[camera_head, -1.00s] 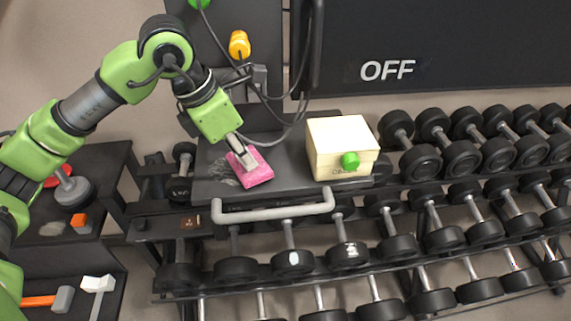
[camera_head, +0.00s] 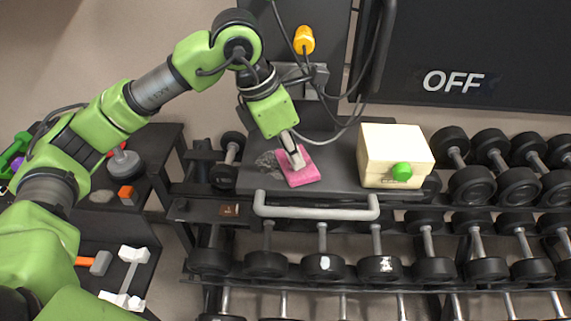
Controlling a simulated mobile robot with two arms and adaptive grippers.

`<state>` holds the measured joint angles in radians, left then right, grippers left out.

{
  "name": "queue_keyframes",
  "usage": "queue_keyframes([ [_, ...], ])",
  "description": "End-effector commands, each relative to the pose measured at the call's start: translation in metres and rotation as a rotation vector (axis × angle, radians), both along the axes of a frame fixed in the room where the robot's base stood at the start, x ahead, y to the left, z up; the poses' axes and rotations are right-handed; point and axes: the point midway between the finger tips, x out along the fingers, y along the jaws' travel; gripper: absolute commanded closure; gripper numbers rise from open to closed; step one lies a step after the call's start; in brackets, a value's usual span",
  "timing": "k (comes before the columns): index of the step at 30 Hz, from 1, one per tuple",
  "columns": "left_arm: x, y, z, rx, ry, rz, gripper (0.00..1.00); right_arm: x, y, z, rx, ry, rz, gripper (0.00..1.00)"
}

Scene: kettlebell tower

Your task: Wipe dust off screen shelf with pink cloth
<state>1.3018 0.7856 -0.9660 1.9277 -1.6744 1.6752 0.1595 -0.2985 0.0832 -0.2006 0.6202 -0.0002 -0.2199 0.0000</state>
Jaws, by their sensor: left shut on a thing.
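My left gripper (camera_head: 291,157) is shut on the pink cloth (camera_head: 300,178). The cloth is a small thick pad lying on the dark shelf (camera_head: 335,172) below the screen. A greyish dust patch (camera_head: 267,162) shows on the shelf just left of the cloth. The cloth may hide more dust under it. My right gripper is out of the picture.
A cream box (camera_head: 393,146) with a green knob (camera_head: 402,171) stands on the shelf's right part. A grey handle bar (camera_head: 316,207) runs along the front. Dumbbell racks lie below and right. Cables hang near my left wrist. The black screen (camera_head: 500,50) reads OFF.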

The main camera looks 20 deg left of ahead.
Motion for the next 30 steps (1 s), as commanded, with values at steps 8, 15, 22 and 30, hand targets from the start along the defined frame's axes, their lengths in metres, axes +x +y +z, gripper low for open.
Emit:
queue_keyframes([
  [8, -0.001, 0.001, -0.004, 0.0, 0.0, 0.0, 1.0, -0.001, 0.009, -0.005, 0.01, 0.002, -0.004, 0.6],
  [15, -0.014, 0.018, -0.005, 0.0, -0.002, 0.001, 1.0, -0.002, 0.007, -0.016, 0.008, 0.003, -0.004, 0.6],
  [22, -0.026, 0.033, -0.004, 0.001, -0.001, 0.0, 1.0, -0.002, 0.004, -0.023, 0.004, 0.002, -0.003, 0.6],
  [30, -0.028, 0.035, -0.002, 0.0, 0.0, 0.0, 1.0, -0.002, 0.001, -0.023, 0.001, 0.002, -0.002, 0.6],
])
